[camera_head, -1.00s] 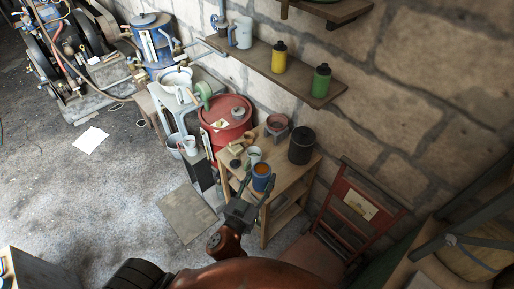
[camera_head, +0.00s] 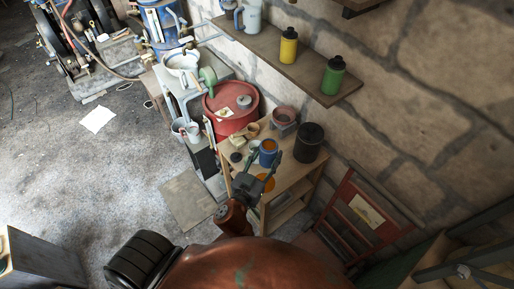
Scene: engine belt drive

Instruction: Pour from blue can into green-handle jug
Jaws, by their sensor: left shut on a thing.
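A blue can (camera_head: 268,149) with an orange-brown inside stands upright at the small wooden table. My left gripper (camera_head: 263,172) is at the can's near side, its fingers closed on it. A small pale vessel (camera_head: 253,150) is close to the can's left side and partly hidden; I cannot tell whether it has a green handle. An orange patch (camera_head: 266,184) shows below the gripper, partly covered by the fingers; I cannot tell what it is. My right gripper is not in view.
A black canister (camera_head: 308,143) and a reddish pot (camera_head: 284,118) stand on the table's back part. A red drum (camera_head: 230,108) is behind left, a red chair (camera_head: 355,215) right. A wall shelf (camera_head: 300,70) holds yellow and green bottles.

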